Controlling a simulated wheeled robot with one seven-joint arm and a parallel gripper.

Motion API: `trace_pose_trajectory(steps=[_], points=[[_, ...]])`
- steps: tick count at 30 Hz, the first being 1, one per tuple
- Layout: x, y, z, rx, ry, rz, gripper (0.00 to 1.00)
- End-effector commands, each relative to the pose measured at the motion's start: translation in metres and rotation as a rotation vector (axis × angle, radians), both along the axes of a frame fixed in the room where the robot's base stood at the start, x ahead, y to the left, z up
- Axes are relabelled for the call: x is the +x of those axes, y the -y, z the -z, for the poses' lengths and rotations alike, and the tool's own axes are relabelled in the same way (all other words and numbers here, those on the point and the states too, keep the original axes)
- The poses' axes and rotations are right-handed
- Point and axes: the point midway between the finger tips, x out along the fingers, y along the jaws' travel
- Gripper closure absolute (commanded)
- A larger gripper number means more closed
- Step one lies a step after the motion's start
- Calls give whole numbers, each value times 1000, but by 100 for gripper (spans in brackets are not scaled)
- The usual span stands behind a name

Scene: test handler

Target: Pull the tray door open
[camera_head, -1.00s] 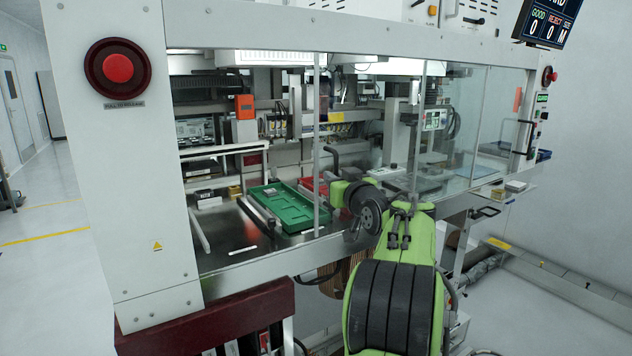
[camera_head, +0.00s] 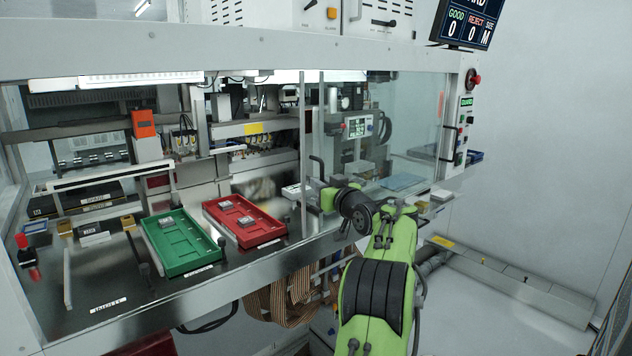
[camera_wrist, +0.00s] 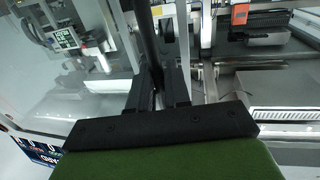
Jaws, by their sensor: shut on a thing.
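The clear tray door (camera_head: 311,120) stands upright in the front of the machine, with a metal edge. Its black bar handle (camera_head: 318,165) sticks out toward me, and the bar runs upward through the wrist view (camera_wrist: 150,45). My gripper (camera_head: 328,196) is at the handle in the head view. In the wrist view its dark jaws (camera_wrist: 158,88) are shut around the bar, one on each side. The exact contact is partly hidden by the gripper body. I cannot tell exactly how far the door stands open.
A green tray (camera_head: 159,245) and a red tray (camera_head: 217,211) lie on the metal deck left of the door, each with small parts in it. A lit display (camera_head: 357,127) is behind glass to the right. Floor at the right is clear beside a low grey channel (camera_head: 510,290).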

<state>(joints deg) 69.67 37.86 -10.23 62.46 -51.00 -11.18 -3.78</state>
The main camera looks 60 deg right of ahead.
Motion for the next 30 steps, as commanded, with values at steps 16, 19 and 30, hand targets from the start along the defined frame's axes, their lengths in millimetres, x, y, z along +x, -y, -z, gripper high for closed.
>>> trace_pose_trajectory(steps=[16,19,30], points=[[-2,8,2,3,-4,0,100],[-2,8,2,3,-4,0,77],[-6,6,1,1,-2,0,71]])
